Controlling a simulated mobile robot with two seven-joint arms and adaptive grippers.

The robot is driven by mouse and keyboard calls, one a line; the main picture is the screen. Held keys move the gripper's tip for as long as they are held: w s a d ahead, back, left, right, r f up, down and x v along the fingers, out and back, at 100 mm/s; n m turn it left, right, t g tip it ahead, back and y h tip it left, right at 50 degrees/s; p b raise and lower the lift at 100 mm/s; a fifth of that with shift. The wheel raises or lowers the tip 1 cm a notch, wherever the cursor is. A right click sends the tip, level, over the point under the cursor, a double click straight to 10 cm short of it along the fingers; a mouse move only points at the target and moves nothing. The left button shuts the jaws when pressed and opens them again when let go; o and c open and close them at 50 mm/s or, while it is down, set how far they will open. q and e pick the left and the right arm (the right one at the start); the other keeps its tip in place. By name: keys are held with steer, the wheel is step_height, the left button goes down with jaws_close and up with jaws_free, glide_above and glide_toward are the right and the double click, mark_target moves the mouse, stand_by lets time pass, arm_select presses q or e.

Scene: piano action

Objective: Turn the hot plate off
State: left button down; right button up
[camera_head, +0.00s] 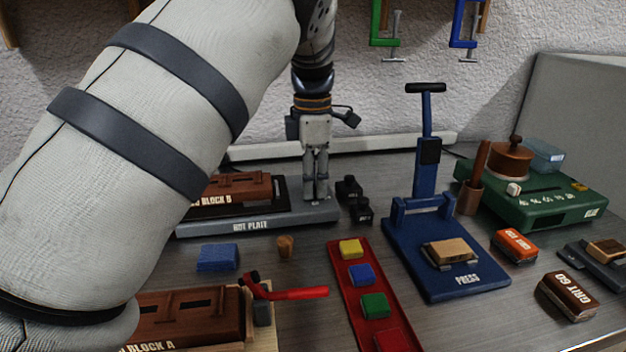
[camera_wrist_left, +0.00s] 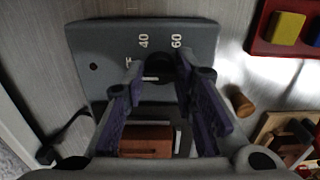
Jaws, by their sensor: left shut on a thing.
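The grey hot plate (camera_head: 250,226) stands at the back left of the bench, with brown block B (camera_head: 238,186) on its dark heating surface. My left gripper (camera_head: 316,197) points straight down at the hot plate's right end. In the left wrist view, the hot plate's panel (camera_wrist_left: 90,45) carries the marks 40 and 60 and part of another mark. My left gripper (camera_wrist_left: 160,70) is shut on the dark knob (camera_wrist_left: 165,64) there; the fingers partly hide it, and its setting is unclear. My right gripper is in neither view.
Small black parts (camera_head: 359,208) stand just right of the hot plate. A wooden peg (camera_head: 285,246) and blue block (camera_head: 217,257) lie in front. A red tray (camera_head: 341,291), blue press (camera_head: 448,283) and green unit (camera_head: 540,215) stand farther right.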

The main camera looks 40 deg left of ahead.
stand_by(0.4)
arm_select(q)
steer(key=c, duration=1.3)
jaws_free()
step_height(320, 180, up, 12)
